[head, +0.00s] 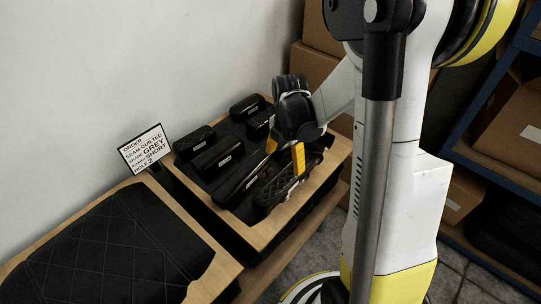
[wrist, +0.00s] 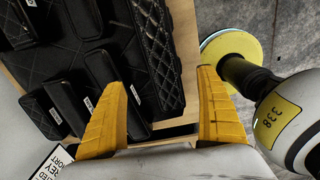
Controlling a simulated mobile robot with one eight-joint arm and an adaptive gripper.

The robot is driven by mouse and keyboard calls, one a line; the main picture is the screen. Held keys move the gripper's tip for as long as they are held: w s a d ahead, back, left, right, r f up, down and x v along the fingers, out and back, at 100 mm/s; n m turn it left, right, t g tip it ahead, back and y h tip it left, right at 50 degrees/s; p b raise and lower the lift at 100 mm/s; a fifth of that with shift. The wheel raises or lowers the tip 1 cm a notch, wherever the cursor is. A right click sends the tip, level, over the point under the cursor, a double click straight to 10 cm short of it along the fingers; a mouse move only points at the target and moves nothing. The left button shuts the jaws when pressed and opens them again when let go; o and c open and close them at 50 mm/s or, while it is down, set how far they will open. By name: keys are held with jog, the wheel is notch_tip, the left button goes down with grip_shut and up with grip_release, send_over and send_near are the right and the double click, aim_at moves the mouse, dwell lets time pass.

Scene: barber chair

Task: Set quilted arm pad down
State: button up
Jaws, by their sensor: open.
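A black quilted arm pad (head: 272,192) with diamond stitching lies along the near right edge of a tray of black pads. In the wrist view the quilted arm pad (wrist: 158,50) runs away from me, its near part in the gap between my fingertips. My gripper (head: 285,158) is low over the right side of the tray, its yellow fingers pointing down. In the wrist view my gripper (wrist: 162,76) is open, its fingers wide apart. I cannot tell whether either finger touches the pad. Another quilted pad (head: 196,141) lies at the tray's left.
The wooden-rimmed tray (head: 258,240) holds several other labelled black pads. An order card (head: 145,148) reads "quilted", "grey", "short" and "hole 2". A large quilted black cushion (head: 115,250) lies at the front left. Cardboard boxes (head: 310,65) stand behind, and a blue shelf (head: 490,170) at right.

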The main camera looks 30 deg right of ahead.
aim_at(286, 177)
jog(key=shift+d+f+n, duration=0.2)
jog(key=shift+f+n, duration=0.2)
jog(key=shift+f, duration=0.45)
notch_tip(286, 177, down, 5)
jog(key=shift+b, duration=1.25)
jog(key=f+b, duration=0.2)
jog(key=f, duration=0.1)
jog(key=f+b, duration=0.1)
jog(key=f, duration=0.1)
jog(key=shift+w+d+f, duration=0.1)
jog(key=shift+d, duration=0.2)
jog(key=shift+c, duration=0.3)
jog(key=c, duration=1.4)
jog(key=shift+c, duration=0.2)
jog(key=shift+r, duration=0.2)
